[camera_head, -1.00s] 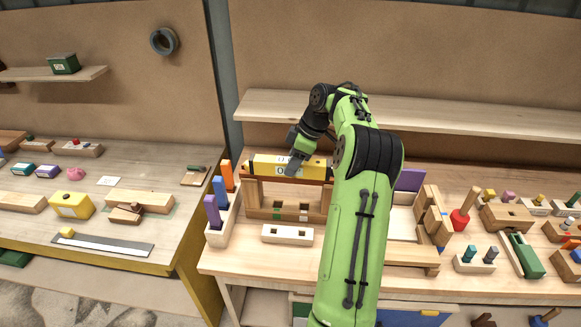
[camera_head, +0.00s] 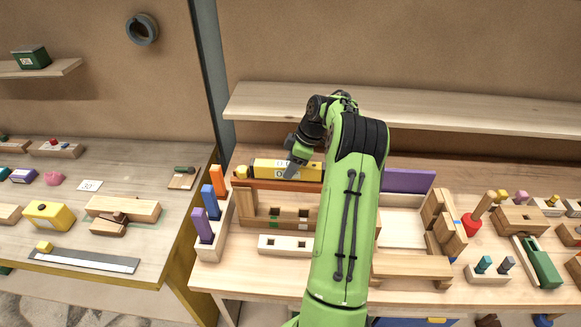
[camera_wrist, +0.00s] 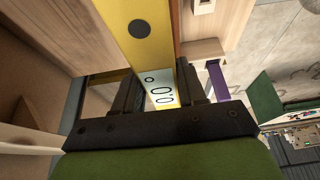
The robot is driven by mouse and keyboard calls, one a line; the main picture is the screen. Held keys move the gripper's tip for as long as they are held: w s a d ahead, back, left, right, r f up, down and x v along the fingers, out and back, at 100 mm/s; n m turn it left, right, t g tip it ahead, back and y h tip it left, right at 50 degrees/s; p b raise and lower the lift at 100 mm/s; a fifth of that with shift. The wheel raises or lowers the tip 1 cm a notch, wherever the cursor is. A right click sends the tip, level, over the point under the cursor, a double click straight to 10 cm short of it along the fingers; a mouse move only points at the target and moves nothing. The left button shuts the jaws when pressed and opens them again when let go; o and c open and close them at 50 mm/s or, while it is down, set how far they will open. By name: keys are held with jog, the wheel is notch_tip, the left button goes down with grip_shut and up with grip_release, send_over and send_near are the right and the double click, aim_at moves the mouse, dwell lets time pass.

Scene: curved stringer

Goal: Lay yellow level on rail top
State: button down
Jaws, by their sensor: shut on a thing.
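The yellow level (camera_head: 272,168) has a white marked label and lies roughly horizontal in the head view. My gripper (camera_head: 291,171) is shut on it near its middle. In the wrist view the level (camera_wrist: 135,30) passes between the two dark fingers of my gripper (camera_wrist: 160,92), with its label showing there. A reddish-brown rail (camera_head: 262,184) runs just below and in front of the level in the head view. I cannot tell whether the level touches it. My arm hides the right end of the rail and perhaps of the level.
A wooden stand with orange, blue and purple pegs (camera_head: 208,240) is at the left. A pale block with square holes (camera_head: 284,245) lies in front. A purple panel (camera_head: 408,180) is right of my arm. A long shelf (camera_head: 400,116) spans behind.

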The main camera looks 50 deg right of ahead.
jog(key=shift+f, duration=0.15)
jog(key=shift+s+a, duration=0.15)
jog(key=c, duration=0.6)
grip_release()
jog(key=shift+c, duration=0.2)
